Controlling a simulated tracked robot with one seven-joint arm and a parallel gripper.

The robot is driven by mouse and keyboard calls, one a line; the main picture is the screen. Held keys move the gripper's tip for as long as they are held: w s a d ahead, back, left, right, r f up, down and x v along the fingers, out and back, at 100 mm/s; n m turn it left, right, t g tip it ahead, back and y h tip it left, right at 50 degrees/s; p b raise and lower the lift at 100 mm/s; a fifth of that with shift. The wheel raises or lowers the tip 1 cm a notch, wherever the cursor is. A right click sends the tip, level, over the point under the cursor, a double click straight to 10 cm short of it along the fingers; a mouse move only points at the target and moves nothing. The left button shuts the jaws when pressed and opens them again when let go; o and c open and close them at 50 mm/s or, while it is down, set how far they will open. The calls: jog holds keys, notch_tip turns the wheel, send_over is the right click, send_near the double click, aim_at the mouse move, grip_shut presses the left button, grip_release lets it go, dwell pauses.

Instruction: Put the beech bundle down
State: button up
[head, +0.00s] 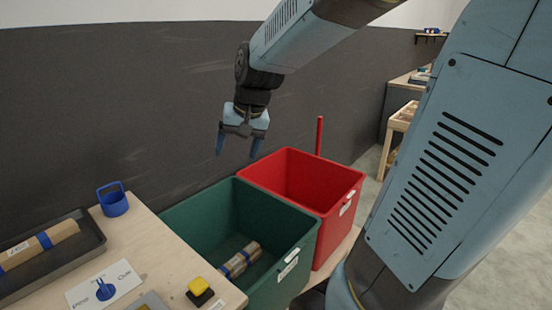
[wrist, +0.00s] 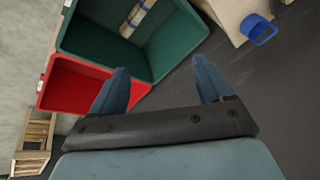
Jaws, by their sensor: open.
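A wood-coloured bundle with blue bands (head: 240,259) lies on the floor of the green bin (head: 180,219). It also shows in the wrist view (wrist: 138,16), inside the green bin (wrist: 85,45). A second tan bundle with a blue band (head: 40,246) lies in a dark tray (head: 88,238) on the table at the left. I cannot tell by the grain which one is beech. My gripper (head: 238,148) is open and empty, raised above the back of the bins. In the wrist view its fingers (wrist: 161,66) are spread with nothing between them.
A red bin (head: 345,198) stands beside the green one, with a red post (head: 319,135) behind it. The table (head: 150,245) holds a blue cup-like holder (head: 113,204), a printed card (head: 104,288) and a yellow button (head: 199,286). A dark wall (head: 110,110) runs behind.

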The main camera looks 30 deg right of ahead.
jog(key=s+d+r+n+t+h, duration=0.1)
jog(key=s+d+r+n+h, duration=0.1)
jog(key=s, duration=1.3)
jog(key=shift+d+r+n+t, duration=0.2)
jog(key=shift+r+n+t, duration=0.1)
jog(key=shift+r+n, duration=0.3)
jog(key=shift+s+r, duration=0.1)
